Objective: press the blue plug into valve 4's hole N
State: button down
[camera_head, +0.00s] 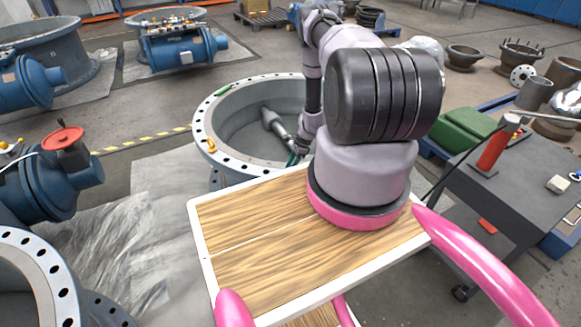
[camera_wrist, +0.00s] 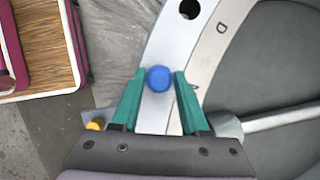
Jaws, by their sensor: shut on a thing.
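My gripper (camera_wrist: 158,82) has green fingers and is shut on the blue plug (camera_wrist: 158,78), whose round top shows between the fingertips. In the wrist view the plug is over the pale flange ring (camera_wrist: 206,55) of a valve; I cannot tell whether it touches the ring or is partly in a hole. One dark open hole (camera_wrist: 189,9) shows further along the ring. A letter D is marked on the ring's inner band; another mark by the right finger is mostly hidden. In the head view the large round valve (camera_head: 202,117) stands behind my wooden deck, and my gripper (camera_head: 292,158) reaches its near rim, with the blue plug hidden.
A grey shaft (camera_wrist: 285,117) crosses the bore. Another valve (camera_head: 45,265) stands at the lower left. A dark cart (camera_head: 500,180) with a red cylinder is at the right.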

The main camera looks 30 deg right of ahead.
jog(key=shift+f, duration=0.15)
jog(key=shift+f, duration=0.4)
jog(key=shift+c, duration=1.7)
grip_release()
jog(key=shift+o, duration=0.3)
jog(key=shift+o, duration=1.4)
jog(key=shift+r, duration=0.1)
jog(key=shift+r, duration=3)
